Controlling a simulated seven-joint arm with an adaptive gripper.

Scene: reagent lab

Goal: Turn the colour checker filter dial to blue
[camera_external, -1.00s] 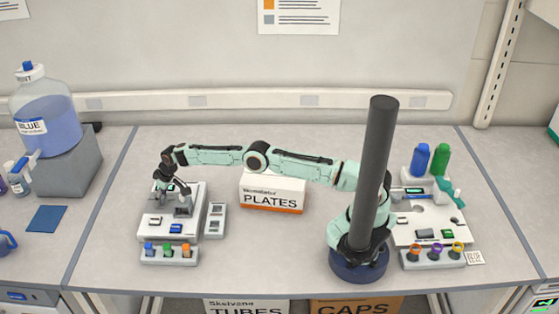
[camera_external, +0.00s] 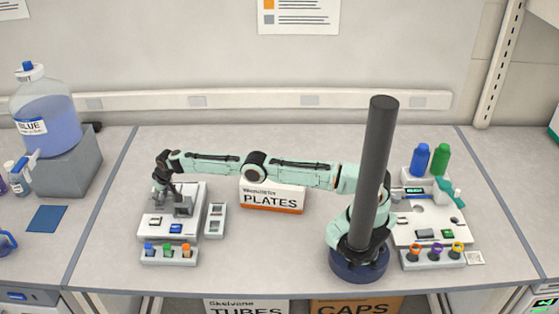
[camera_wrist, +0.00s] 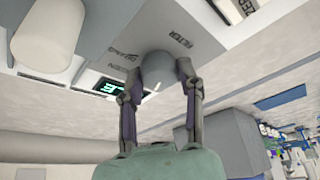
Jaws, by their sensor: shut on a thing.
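The colour checker is a pale box (camera_external: 152,235) at the left of the bench in the external view. Its grey, round filter dial (camera_wrist: 157,68) shows in the wrist view, beside printed labels; "FILTER" is legible and the colour words are too small to read surely. My gripper (camera_wrist: 161,90) is shut on the dial, with one finger on each side of it. In the external view my gripper (camera_external: 167,192) reaches down at the box's back left, and the dial is hidden there. I cannot tell which colour the dial points to.
A rack (camera_external: 168,257) with blue, green and orange caps lies in front of the checker. A small grey unit (camera_external: 215,220) stands to its right, and a PLATES box (camera_external: 272,197) farther right. A lit display (camera_wrist: 108,89) sits near the dial. The middle front bench is clear.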

